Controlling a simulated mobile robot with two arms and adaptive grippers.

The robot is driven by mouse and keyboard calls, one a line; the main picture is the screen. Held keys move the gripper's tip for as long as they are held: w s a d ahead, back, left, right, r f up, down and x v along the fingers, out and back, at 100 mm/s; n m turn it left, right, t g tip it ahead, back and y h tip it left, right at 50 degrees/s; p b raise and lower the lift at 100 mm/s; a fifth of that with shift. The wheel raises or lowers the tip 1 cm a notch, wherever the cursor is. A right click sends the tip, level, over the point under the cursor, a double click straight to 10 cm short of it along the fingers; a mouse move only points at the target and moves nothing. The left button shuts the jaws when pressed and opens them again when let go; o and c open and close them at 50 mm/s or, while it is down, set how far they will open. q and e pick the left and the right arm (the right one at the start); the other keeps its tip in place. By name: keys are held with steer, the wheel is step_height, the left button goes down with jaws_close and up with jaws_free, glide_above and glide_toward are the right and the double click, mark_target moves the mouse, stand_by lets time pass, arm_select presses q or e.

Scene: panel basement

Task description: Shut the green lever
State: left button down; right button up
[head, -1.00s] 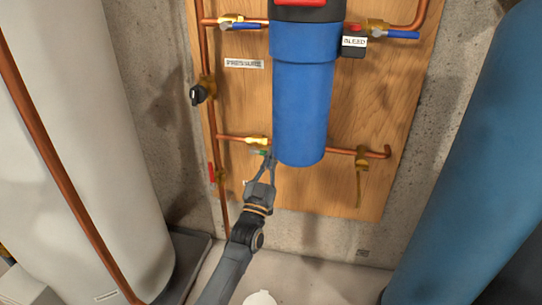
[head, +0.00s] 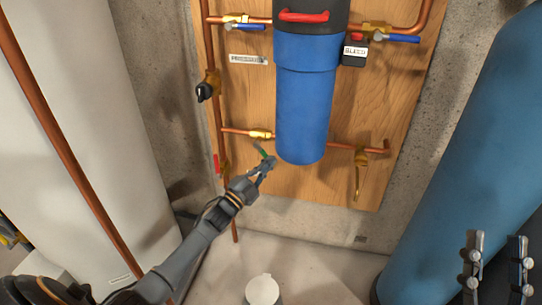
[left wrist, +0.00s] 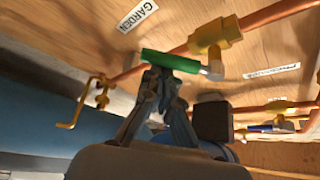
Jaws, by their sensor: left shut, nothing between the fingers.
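The green lever (head: 263,151) is on a brass valve (head: 261,134) in the lower copper pipe, left of the blue filter housing (head: 301,115). It slants down to the right, at an angle to the pipe. In the left wrist view the green lever (left wrist: 170,61) lies across just above the fingertips, with its brass valve (left wrist: 215,35) behind. My left gripper (head: 270,163) is shut and empty, its tips right at the lever's lower end; I cannot tell whether they touch. My right gripper (head: 497,265) is at the lower right, fingers apart and empty, far from the lever.
A red lever (head: 216,163) is close on the left, and a yellow-handled valve (head: 360,160) is right of the housing. Blue-handled valves are above. A white tank (head: 80,130) and a blue tank (head: 460,150) flank the wooden panel (head: 365,100). A white-lidded object (head: 262,289) stands on the floor.

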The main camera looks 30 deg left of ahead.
steer(key=w+f+g+h+p, duration=0.35)
steer(key=f+g, duration=0.45)
steer(key=f, duration=0.3)
arm_select(q)
steer(key=shift+s+a+f+m+g+h+p, duration=0.1)
steer(key=shift+a+f+m+g+p, duration=0.2)
steer(key=shift+a+m+g, duration=0.6)
steer(key=shift+s+a+f+m+g+h+p, duration=0.15)
steer(key=shift+a+m+g+p, duration=0.15)
steer(key=shift+m, duration=1.15)
steer(key=shift+s+a+f+m+g+h+p, duration=0.1)
steer(key=shift+a+f+m+g+p, duration=0.2)
steer(key=shift+a+m+g, duration=0.6)
arm_select(e)
steer(key=s+d+f+g, duration=0.2)
steer(key=s+f+g, duration=0.1)
steer(key=f, duration=0.3)
steer(key=s+d+f+g+h, duration=0.1)
steer(key=s+d+f+g, duration=0.1)
steer(key=f, duration=0.4)
steer(key=shift+s+m+g, duration=0.3)
steer(key=shift+s+g, duration=0.3)
steer(key=shift+g, duration=0.6)
arm_select(q)
steer(key=shift+d+m+t, duration=0.25)
steer(key=shift+d+t, duration=0.05)
steer(key=shift+d, duration=0.15)
arm_select(e)
steer(key=shift+r, duration=0.1)
